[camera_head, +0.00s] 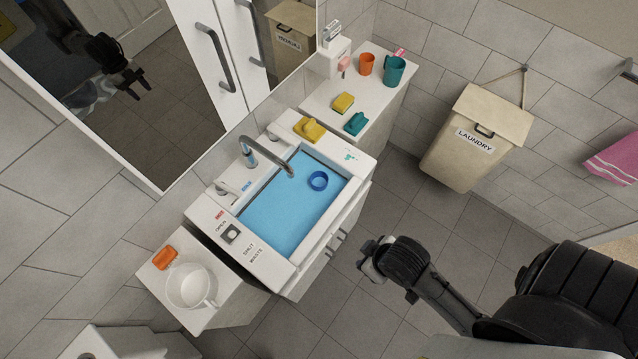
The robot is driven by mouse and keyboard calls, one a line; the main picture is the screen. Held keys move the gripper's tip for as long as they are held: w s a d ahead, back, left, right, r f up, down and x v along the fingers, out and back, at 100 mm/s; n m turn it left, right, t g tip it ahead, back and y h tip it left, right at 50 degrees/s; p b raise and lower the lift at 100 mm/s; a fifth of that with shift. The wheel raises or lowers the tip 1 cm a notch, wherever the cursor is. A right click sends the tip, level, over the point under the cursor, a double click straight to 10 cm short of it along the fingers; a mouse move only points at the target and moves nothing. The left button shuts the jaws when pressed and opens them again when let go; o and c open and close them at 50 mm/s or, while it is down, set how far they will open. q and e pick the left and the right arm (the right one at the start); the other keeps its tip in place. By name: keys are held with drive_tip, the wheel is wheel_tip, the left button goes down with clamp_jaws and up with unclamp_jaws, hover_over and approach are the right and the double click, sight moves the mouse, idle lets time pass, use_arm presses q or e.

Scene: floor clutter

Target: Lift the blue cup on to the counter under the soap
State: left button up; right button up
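A small blue cup (318,181) sits in the blue-filled sink basin (270,220), near its right side, with its round rim facing up. A white soap dispenser (332,57) with a pink part hangs on the wall at the top. The white counter (325,98) below it, right of the sink, carries several items. My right gripper (368,262) is over the floor, right of the sink cabinet and well apart from the cup. Its finger opening cannot be made out, and I see nothing held. My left gripper is not in view, though the mirror reflects a dark arm.
The counter holds an orange cup (366,64), a teal mug (394,71), and yellow (343,103) and teal (356,124) sponges. A curved faucet (266,156) reaches over the basin. A clear jug (188,288) stands lower left.

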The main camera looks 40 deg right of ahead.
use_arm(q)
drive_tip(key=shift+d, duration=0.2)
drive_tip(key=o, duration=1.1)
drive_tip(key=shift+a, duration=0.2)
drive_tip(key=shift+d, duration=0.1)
